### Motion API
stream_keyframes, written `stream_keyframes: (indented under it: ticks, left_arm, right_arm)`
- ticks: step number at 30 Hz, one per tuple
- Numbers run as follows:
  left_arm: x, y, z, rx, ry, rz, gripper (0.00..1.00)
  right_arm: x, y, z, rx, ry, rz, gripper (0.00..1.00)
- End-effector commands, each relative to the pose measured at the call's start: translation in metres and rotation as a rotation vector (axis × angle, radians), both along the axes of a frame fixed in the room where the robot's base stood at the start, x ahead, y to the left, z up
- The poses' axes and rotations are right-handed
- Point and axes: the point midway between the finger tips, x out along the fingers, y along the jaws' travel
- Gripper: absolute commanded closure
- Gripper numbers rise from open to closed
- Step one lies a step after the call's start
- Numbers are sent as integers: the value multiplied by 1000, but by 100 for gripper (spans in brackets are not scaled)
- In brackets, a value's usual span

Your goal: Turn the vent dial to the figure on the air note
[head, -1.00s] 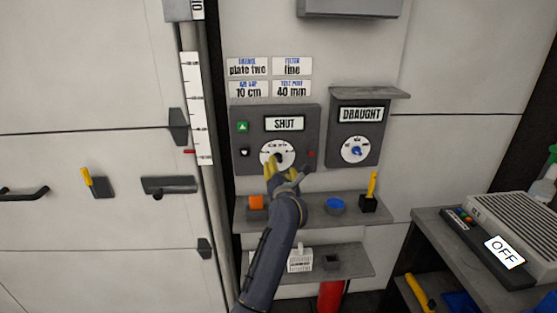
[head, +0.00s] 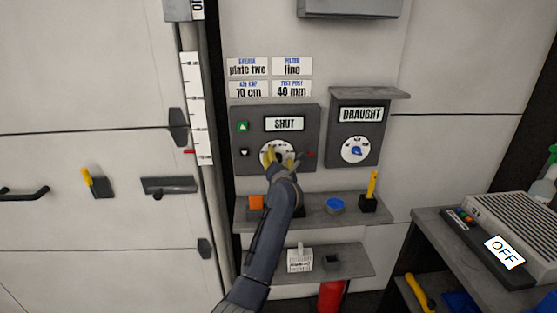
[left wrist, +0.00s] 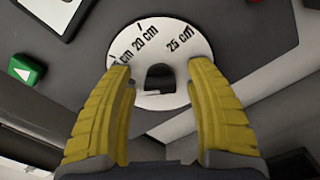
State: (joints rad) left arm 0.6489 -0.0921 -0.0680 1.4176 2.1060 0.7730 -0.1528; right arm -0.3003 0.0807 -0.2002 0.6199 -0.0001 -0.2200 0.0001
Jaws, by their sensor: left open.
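The white vent dial (head: 279,146) sits on a grey wall box (head: 304,157) whose display reads SHUT (head: 284,124). In the left wrist view the dial (left wrist: 150,28) shows 20 cm and 25 cm, with another cm label partly hidden by a finger. Its dark central knob (left wrist: 159,78) lies between my fingers. The air note (head: 248,89), headed in small blue print, reads 10 cm. My left gripper (head: 279,160) is open in front of the dial, and its yellow fingers (left wrist: 160,85) stand either side of the knob. I cannot tell whether they touch it.
A DRAUGHT box with a blue-knobbed dial (head: 357,149) is to the right. Below, a shelf (head: 310,213) carries an orange block (head: 256,202), a blue dish (head: 335,204) and a dark holder (head: 369,204).

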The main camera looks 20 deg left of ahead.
Motion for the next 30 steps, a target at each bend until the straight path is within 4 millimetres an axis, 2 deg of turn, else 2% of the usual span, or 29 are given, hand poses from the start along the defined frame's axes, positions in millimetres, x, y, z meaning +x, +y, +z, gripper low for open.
stream_keyframes:
  ticks: [2, 15, 30]
  left_arm:
    - [0, 0, 0, 0, 0, 0, 49]
    - [0, -1, 1, 0, -1, -1, 100]
    - [0, -2, 4, 3, -7, -4, 100]
  right_arm:
    - [0, 0, 0, 0, 0, 0, 56]
    - [0, 0, 0, 0, 0, 0, 56]
    - [0, 0, 0, 0, 0, 0, 56]
